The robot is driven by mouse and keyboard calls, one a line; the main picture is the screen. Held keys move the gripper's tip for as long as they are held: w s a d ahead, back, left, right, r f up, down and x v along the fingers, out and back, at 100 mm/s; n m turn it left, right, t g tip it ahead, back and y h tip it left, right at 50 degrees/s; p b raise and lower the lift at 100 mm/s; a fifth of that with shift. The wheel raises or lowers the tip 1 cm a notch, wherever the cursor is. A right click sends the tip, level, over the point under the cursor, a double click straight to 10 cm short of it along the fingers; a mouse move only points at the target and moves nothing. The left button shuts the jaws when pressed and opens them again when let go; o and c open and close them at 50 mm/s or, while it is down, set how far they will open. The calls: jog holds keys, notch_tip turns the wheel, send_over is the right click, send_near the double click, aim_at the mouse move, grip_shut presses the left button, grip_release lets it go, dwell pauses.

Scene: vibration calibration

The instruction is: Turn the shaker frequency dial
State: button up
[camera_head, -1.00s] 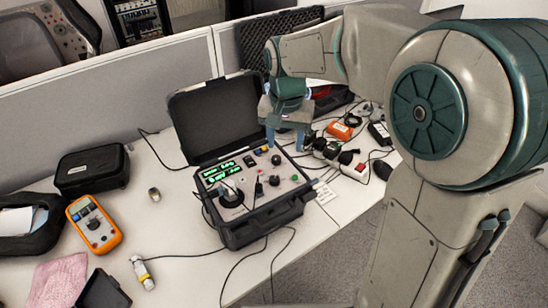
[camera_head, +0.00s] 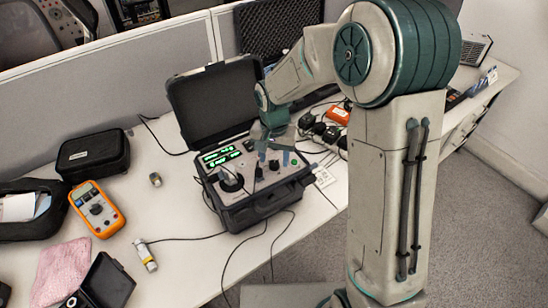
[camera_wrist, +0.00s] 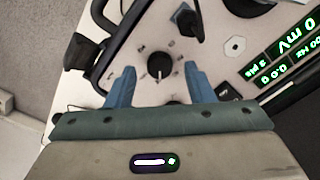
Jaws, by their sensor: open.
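The shaker case (camera_head: 258,216) stands open on the white table, its lid up at the back. Its panel has a lit green display (camera_head: 221,155), also in the wrist view (camera_wrist: 286,57). A black dial with a white pointer mark (camera_wrist: 159,66) sits on the panel in the wrist view. My gripper (camera_wrist: 156,73) is open, with one blue finger on each side of this dial and visible gaps between. In the head view my gripper (camera_head: 274,157) is low over the right part of the panel, and hides some controls there.
A round black shaker mount (camera_head: 231,181) with cables sits on the panel's left. An orange multimeter (camera_head: 97,208), a black pouch (camera_head: 93,156) and a small metal cylinder (camera_head: 155,179) lie to the left. Cables and adapters (camera_head: 322,130) crowd the right.

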jog(key=shift+f, duration=0.7)
jog(key=c, duration=1)
jog(key=shift+n, duration=0.3)
jog(key=n+b, duration=0.1)
jog(key=n, duration=0.8)
jog(key=shift+r, duration=0.1)
